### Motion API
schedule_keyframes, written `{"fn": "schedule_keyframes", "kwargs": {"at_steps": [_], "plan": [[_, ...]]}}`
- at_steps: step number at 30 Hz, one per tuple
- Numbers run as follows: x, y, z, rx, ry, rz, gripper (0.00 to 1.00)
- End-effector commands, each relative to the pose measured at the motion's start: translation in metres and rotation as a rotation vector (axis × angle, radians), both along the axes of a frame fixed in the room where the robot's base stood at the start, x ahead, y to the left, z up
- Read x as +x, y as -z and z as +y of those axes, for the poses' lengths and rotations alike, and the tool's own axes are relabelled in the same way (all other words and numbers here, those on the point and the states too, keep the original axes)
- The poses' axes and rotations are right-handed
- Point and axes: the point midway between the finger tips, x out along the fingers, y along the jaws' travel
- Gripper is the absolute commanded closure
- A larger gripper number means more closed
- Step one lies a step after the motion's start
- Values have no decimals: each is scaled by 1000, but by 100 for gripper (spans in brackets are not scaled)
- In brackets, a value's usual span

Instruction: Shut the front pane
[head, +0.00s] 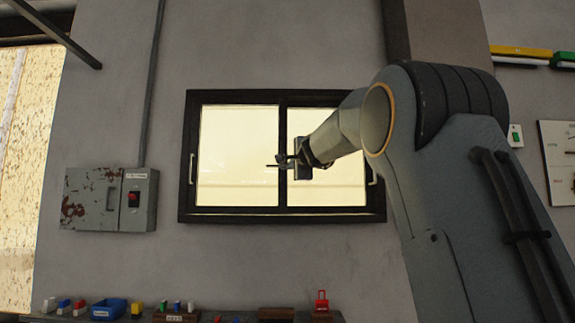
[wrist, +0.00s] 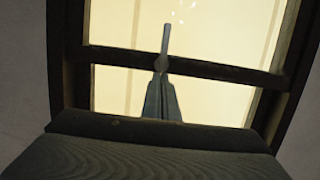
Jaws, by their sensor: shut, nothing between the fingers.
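A dark-framed window (head: 235,210) in the wall holds a left pane (head: 238,150) and a right pane (head: 340,185), both bright yellow. A pale handle (head: 191,168) is at the left edge and another handle (head: 372,177) at the right edge. The panes meet at a dark middle upright (head: 283,120), and no clear gap shows at either side. I cannot tell which pane is in front. My gripper (head: 277,163) is shut and empty before the middle upright. In the wrist view my gripper (wrist: 166,35) crosses the dark bar; contact is unclear.
A grey switch box (head: 110,200) with a red switch hangs left of the window. Below, a shelf holds a blue bin (head: 108,309), a red padlock-like item (head: 321,301) and several small blocks. The wall around the window is mostly clear.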

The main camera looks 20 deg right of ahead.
Motion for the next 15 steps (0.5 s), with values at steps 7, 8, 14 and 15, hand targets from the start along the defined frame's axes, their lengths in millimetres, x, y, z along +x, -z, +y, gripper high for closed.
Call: {"fn": "schedule_keyframes", "kwargs": {"at_steps": [7,8,14,15], "plan": [[1,1,6,0,-9,2,100],[1,1,6,0,-9,2,100],[1,1,4,0,-12,2,100],[0,2,1,0,-12,2,100]]}}
